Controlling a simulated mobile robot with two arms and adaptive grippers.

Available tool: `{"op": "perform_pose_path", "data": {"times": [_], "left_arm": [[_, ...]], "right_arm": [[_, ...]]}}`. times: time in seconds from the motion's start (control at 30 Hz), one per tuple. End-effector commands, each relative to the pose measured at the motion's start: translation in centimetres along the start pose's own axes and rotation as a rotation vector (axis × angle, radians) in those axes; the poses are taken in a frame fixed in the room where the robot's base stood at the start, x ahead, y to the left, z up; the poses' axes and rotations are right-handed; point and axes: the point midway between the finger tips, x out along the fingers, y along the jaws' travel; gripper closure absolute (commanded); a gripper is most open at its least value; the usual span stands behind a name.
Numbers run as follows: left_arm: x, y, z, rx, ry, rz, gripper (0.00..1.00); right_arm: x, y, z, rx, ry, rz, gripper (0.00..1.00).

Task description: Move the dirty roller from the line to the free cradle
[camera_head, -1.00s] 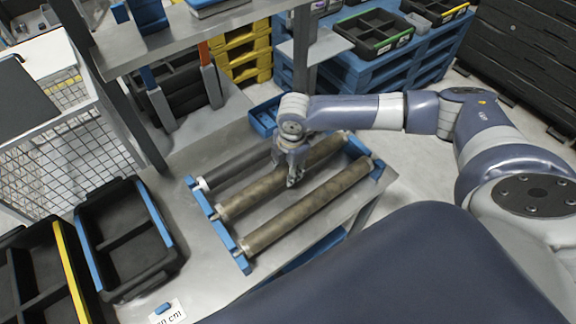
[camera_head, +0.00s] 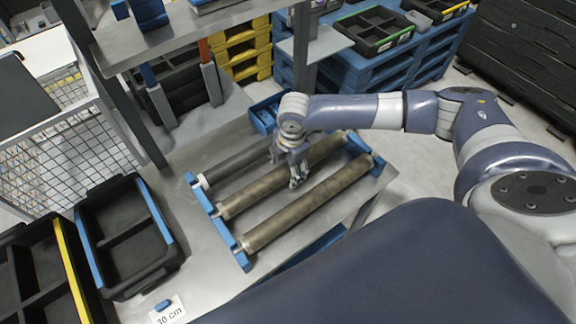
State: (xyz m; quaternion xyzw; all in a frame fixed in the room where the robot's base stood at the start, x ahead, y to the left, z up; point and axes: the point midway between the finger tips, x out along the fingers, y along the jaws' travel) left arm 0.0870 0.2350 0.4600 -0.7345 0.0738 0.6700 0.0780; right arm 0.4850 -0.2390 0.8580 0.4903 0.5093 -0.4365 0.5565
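Three long rollers lie side by side on a rack with blue end rails (camera_head: 212,222) on the metal table. The front roller (camera_head: 325,200) and the middle roller (camera_head: 245,195) are brownish and look dirty. The back roller (camera_head: 235,165) is dark grey with a white left end. My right gripper (camera_head: 297,182) points down at the middle roller, with its fingertips at the roller's front side. The wrist hides part of the middle and back rollers. I cannot tell whether the fingers are closed on it. No empty cradle is clearly visible. My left gripper is out of view.
A black bin with a blue edge (camera_head: 154,215) and a yellow-edged bin (camera_head: 70,262) stand left of the rack. A wire cage (camera_head: 70,165) and a shelf post (camera_head: 135,120) rise behind. A label card (camera_head: 168,309) lies on the table at front. The table between bin and rack is clear.

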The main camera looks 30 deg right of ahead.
Motion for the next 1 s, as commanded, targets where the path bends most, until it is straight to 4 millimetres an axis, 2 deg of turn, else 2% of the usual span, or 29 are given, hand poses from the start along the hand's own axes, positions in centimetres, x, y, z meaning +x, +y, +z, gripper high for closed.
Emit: {"op": "perform_pose_path", "data": {"times": [0.13,0.27,0.7,0.83,1.0], "left_arm": [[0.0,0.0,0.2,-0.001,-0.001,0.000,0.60],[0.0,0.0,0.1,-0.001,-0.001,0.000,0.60],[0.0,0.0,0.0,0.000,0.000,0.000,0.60],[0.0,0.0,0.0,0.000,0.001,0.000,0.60],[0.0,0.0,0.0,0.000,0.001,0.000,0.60]], "right_arm": [[0.1,-0.2,0.1,0.000,-0.001,-0.005,0.36],[-1.0,-0.1,0.0,0.000,0.000,-0.001,0.36],[-9.8,0.0,0.0,-0.001,0.000,0.003,0.36],[-11.3,0.0,0.0,0.001,0.000,0.001,0.36],[-12.0,0.0,0.0,0.000,-0.001,0.000,0.36]]}}
